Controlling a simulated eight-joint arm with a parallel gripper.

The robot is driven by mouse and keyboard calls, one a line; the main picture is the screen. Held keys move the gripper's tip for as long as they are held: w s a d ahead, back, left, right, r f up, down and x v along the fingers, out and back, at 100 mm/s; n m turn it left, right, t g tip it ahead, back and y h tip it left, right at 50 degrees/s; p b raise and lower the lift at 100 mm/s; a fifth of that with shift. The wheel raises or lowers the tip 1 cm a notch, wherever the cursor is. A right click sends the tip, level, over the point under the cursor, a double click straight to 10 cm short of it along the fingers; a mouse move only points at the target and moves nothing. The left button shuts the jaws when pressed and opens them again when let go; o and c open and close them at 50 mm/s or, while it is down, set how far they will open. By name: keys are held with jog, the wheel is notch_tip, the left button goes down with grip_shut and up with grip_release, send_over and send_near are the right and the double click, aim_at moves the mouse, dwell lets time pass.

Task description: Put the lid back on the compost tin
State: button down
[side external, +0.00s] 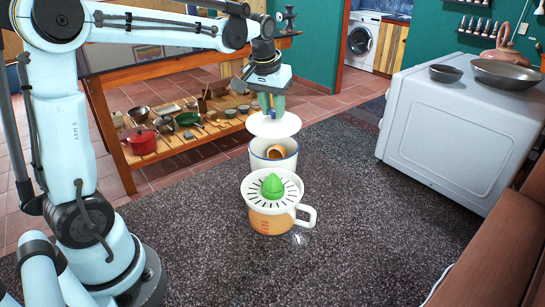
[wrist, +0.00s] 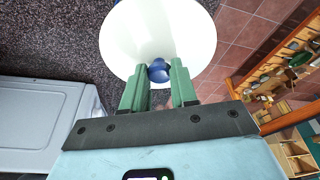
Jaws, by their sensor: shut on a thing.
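My gripper (side external: 271,106) is shut on the blue knob of the white round lid (side external: 275,126). In the wrist view the green fingers (wrist: 159,78) stand on either side of the blue knob (wrist: 159,71), with the white lid (wrist: 150,32) spread beyond them. The lid is roughly level, a little above the compost tin (side external: 288,160). The tin is white with a dark rim, upright on the floor and open. Something orange-brown shows inside it.
A citrus juicer (side external: 268,222) with a green cone and orange jug stands just in front of the tin. A small clear object (side external: 300,237) lies beside it. A white appliance (side external: 447,130) with pans is at right. A wooden shelf (side external: 165,150) holds pots behind.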

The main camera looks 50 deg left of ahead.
aim_at(271, 120)
jog(key=shift+f, duration=3.15)
jog(key=shift+f, duration=0.15)
jog(key=shift+c, duration=1.6)
grip_release()
jog(key=shift+r, duration=3.5)
grip_shut()
